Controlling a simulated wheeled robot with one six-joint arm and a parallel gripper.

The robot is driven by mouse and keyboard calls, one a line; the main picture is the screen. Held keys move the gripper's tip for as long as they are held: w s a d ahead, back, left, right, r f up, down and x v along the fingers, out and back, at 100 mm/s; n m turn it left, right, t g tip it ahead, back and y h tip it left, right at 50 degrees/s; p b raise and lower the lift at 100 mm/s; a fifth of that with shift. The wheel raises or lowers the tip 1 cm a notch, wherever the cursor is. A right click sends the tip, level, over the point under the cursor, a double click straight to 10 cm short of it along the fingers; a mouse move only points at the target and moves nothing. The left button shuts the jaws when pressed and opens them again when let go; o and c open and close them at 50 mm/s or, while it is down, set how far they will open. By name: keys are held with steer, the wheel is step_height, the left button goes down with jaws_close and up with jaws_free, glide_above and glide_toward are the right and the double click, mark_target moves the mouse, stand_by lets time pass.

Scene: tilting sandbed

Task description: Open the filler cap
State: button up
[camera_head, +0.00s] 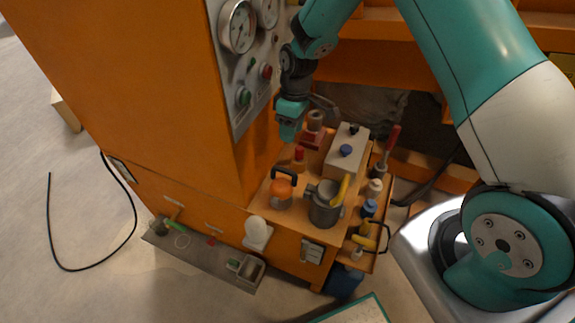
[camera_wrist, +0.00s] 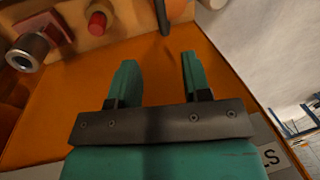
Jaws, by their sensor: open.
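My gripper (camera_head: 288,128) hangs at the end of my arm beside the orange cabinet, above the left back part of the crowded shelf. In the wrist view my gripper (camera_wrist: 157,58) has its two teal fingers apart, with nothing between them. A pale box (camera_head: 338,162) on the shelf carries a blue cap (camera_head: 346,150) and a black cap (camera_head: 353,128). A short metal-ended cylinder on a red block (camera_head: 314,125) stands nearer my gripper; this cylinder (camera_wrist: 32,47) also shows at the wrist view's upper left. I cannot tell which part is the filler cap.
A red-topped piece (camera_head: 299,156), an orange can with a black handle (camera_head: 282,190) and a grey jug (camera_head: 323,205) crowd the shelf. Bottles (camera_head: 370,208) stand on its right. Gauges (camera_head: 237,27) sit on the cabinet panel left of my gripper. A black cable (camera_head: 80,268) lies on the floor.

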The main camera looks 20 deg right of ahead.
mark_target(287, 170)
steer(key=f, duration=0.4)
steer(key=s+a+f+p, duration=0.1)
steer(key=f, duration=0.7)
steer(key=shift+s+a+f+p, duration=0.35)
steer(key=shift+a+f, duration=0.05)
jaws_close()
